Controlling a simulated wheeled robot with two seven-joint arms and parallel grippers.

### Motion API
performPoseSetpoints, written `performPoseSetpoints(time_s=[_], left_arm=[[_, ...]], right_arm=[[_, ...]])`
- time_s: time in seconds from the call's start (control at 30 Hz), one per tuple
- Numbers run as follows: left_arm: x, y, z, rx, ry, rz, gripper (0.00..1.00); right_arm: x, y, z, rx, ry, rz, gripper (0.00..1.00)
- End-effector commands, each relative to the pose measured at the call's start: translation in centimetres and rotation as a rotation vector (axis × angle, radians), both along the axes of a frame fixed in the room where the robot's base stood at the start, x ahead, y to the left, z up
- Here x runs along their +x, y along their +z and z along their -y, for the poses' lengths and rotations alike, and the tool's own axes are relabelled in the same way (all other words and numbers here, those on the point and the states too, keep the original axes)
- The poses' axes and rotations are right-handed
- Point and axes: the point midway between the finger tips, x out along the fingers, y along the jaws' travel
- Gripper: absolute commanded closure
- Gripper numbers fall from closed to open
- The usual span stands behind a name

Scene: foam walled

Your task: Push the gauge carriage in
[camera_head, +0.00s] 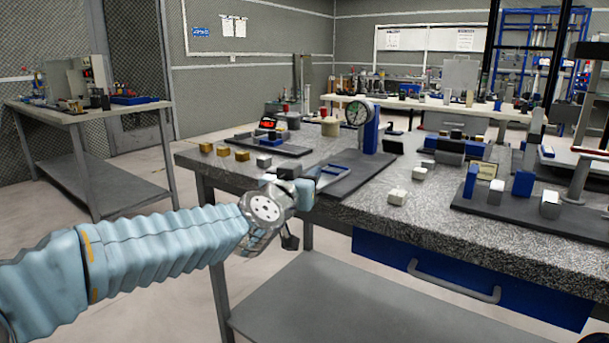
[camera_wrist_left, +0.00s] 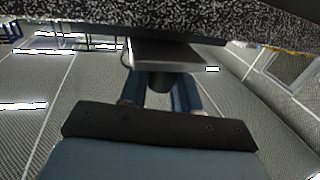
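The dial gauge (camera_head: 357,113) stands on a blue column (camera_head: 371,136) above a dark base plate (camera_head: 352,181) at the near edge of the speckled bench. A blue and grey carriage (camera_head: 334,174) sits low on this base, its near end beside my left gripper (camera_head: 303,190). In the left wrist view, a grey plate (camera_wrist_left: 170,58) with a dark round knob (camera_wrist_left: 158,82) below it lies straight ahead. My left gripper's two blue fingers are apart, one on each side of the knob. Whether they touch it is unclear. My right gripper is not visible.
Small brass blocks (camera_head: 223,150) and grey blocks lie left of the fixture. Another dark fixture with blue posts (camera_head: 523,183) stands farther right. A blue drawer (camera_head: 470,284) is under the bench top (camera_head: 440,220).

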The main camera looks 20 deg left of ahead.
Motion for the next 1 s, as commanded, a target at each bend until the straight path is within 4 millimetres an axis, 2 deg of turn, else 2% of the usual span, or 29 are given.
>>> performPoseSetpoints(time_s=[0.03,0.17,0.43,0.8,1.0], left_arm=[[0.0,0.0,0.0,0.000,0.000,0.000,0.80],[0.0,0.0,0.0,0.000,0.000,0.000,1.00],[0.4,0.1,0.2,0.000,-0.001,-0.001,1.00],[7.5,0.4,2.7,0.000,0.000,-0.002,1.00],[8.5,0.1,3.1,0.000,0.000,0.001,1.00]], right_arm=[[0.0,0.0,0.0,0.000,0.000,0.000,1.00],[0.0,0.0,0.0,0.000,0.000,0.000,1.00],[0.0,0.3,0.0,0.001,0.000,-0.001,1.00],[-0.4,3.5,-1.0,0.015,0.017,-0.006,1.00],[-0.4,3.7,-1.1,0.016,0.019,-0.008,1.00]])
